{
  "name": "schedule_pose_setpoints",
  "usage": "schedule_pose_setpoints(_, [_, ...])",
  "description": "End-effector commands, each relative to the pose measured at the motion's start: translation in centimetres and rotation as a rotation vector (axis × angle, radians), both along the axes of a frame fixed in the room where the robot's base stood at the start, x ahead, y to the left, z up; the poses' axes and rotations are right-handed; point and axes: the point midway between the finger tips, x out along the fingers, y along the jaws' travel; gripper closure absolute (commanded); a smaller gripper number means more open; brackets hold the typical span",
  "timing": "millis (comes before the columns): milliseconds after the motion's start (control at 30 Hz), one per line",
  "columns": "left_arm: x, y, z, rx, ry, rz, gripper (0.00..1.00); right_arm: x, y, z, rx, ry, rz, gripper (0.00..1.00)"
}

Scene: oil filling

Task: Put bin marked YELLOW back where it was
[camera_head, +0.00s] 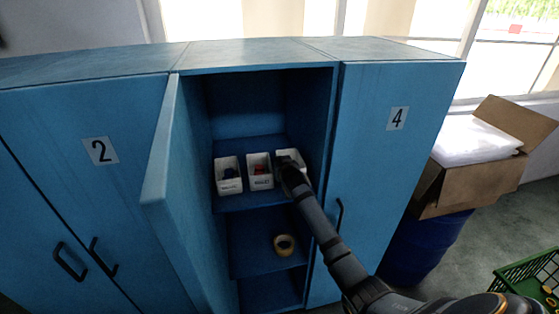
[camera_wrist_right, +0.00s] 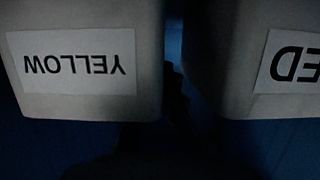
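The bin marked YELLOW (camera_wrist_right: 75,62) shows upside down and close in the right wrist view. In the head view, the rightmost white bin (camera_head: 291,155) is at the right end of the open locker's upper shelf (camera_head: 245,202), partly hidden by my right gripper (camera_head: 292,178). My right gripper is at that bin's front. Its fingers are dark and hard to make out, so I cannot tell whether they are closed on the bin, nor whether the bin rests fully on the shelf. My left gripper is out of view.
A middle white bin (camera_head: 260,170) and a left white bin (camera_head: 228,175) stand beside it. A neighbouring bin (camera_wrist_right: 270,60) shows label letters "ED". A tape roll (camera_head: 284,245) lies on the lower shelf. The open door (camera_head: 170,160) bounds the left; locker 4 (camera_head: 390,160) is closed.

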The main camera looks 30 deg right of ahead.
Motion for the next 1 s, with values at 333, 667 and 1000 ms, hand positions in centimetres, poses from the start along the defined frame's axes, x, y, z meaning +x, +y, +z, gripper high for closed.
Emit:
schedule_pose_setpoints(333, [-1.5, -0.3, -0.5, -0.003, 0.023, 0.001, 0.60, 0.0, 0.0, -0.4, 0.000, -0.001, 0.000, 1.00])
schedule_pose_setpoints(667, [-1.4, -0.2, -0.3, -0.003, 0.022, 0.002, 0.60, 0.0, 0.0, -0.3, 0.000, -0.001, 0.000, 0.85])
schedule_pose_setpoints(1000, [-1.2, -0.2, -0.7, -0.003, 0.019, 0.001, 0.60, -3.6, 1.0, 1.0, -0.003, -0.002, 0.002, 0.85])
